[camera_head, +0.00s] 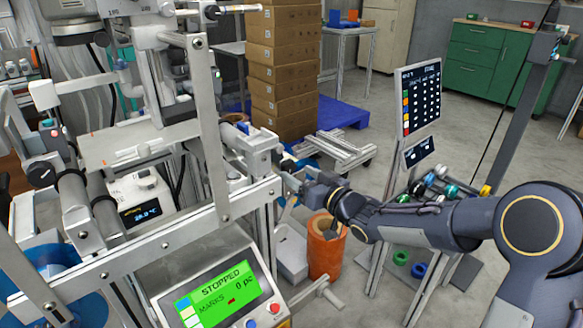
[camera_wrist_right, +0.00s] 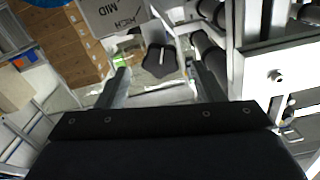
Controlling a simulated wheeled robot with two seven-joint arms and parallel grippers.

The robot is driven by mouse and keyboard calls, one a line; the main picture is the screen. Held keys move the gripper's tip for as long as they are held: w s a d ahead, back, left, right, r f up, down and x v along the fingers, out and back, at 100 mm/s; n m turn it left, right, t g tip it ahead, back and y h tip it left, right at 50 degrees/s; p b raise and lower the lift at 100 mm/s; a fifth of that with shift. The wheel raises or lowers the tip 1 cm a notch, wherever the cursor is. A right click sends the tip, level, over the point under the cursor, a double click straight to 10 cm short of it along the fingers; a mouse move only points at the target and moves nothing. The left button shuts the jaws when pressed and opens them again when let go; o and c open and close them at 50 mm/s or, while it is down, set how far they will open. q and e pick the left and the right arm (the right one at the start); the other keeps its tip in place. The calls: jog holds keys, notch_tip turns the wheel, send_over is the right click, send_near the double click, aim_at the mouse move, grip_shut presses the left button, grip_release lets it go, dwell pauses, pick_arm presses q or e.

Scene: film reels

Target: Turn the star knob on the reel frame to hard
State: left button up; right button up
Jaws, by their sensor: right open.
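The star knob (camera_wrist_right: 160,62) is black with rounded lobes and a pale pointer line, and shows at the top middle of the right wrist view. A grey label plate (camera_wrist_right: 112,16) beside it carries the word MID and other lettering I cannot read surely. My right gripper (camera_wrist_right: 159,68) is open, its two fingers on either side of the knob with gaps visible; I cannot tell the depth between them. In the head view my right gripper (camera_head: 300,190) is at the right end of the steel reel frame (camera_head: 165,247), and the knob cannot be made out there. My left gripper is out of view.
A green display reading STOPPED (camera_head: 222,293) is at the front. A dark status screen (camera_head: 421,97) stands behind the arm. Stacked cardboard boxes (camera_head: 283,70) are at the back; open floor lies right of them.

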jog(key=shift+v, duration=1.45)
